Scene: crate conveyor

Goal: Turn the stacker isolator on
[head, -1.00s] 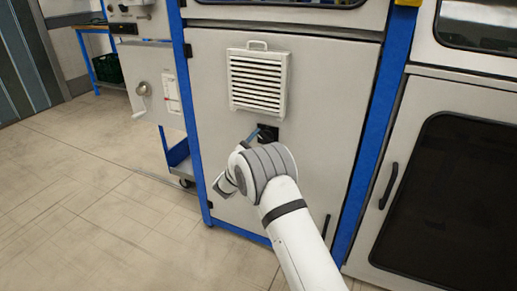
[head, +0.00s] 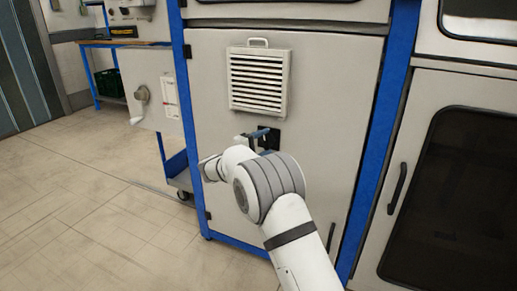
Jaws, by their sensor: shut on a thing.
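The stacker isolator is a small black switch plate (head: 273,140) on the light grey cabinet door, just below the louvred vent. My gripper (head: 259,136) is at the switch, at the end of my white arm, with its dark fingers partly hidden by my wrist. It is shut on the isolator handle, which is mostly covered by the fingers. A blue-grey finger part lies nearly level across the plate. The handle's exact angle and any on or off marking are too small to tell.
The louvred vent (head: 258,80) with a top handle sits above the switch. Blue frame posts (head: 372,150) flank the door. A grey box with a crank (head: 142,93) and a blue cart (head: 178,168) stand at left. The floor at left is clear.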

